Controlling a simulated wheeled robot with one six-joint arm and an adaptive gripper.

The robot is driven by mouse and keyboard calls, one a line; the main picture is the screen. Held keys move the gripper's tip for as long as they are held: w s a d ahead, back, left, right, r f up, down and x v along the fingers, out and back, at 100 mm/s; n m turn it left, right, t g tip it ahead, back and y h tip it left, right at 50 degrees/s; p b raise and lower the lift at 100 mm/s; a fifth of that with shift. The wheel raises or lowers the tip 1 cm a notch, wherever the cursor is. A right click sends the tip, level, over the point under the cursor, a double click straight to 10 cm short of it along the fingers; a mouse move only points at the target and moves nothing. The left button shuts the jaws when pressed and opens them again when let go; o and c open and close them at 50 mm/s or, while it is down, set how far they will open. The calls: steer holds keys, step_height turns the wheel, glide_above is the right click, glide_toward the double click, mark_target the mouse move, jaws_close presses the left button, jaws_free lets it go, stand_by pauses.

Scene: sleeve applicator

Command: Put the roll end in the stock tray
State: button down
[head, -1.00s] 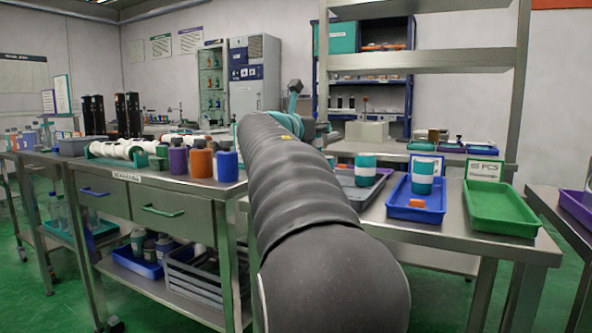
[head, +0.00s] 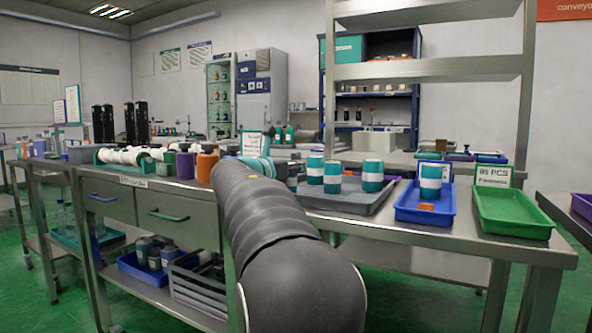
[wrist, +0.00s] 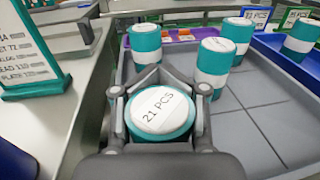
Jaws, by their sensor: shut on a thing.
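My gripper (wrist: 160,93) is shut around a teal roll (wrist: 160,110) with a white top marked "21 PCS". The roll is upright, at the left side of the grey tray (wrist: 262,120); I cannot tell whether its bottom touches anything. Three similar teal rolls with white bands stand upright in that tray, one of them here (wrist: 213,62). The grey tray also shows in the head view (head: 345,203), where my arm hides most of the gripper. Which tray is the stock tray is not clear from readable labels.
A blue tray (head: 423,216) holds one teal roll (head: 430,182) and an orange piece. An empty green tray (head: 512,215) with a "PCS" sign is to its right. A teal-framed sign (wrist: 35,45) stands left of my gripper. The grey tray's front right floor is clear.

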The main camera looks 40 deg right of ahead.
steer(key=c, duration=0.6)
jaws_free()
steer(key=shift+r, duration=0.15)
steer(key=v, duration=1.2)
steer(key=shift+p, duration=0.35)
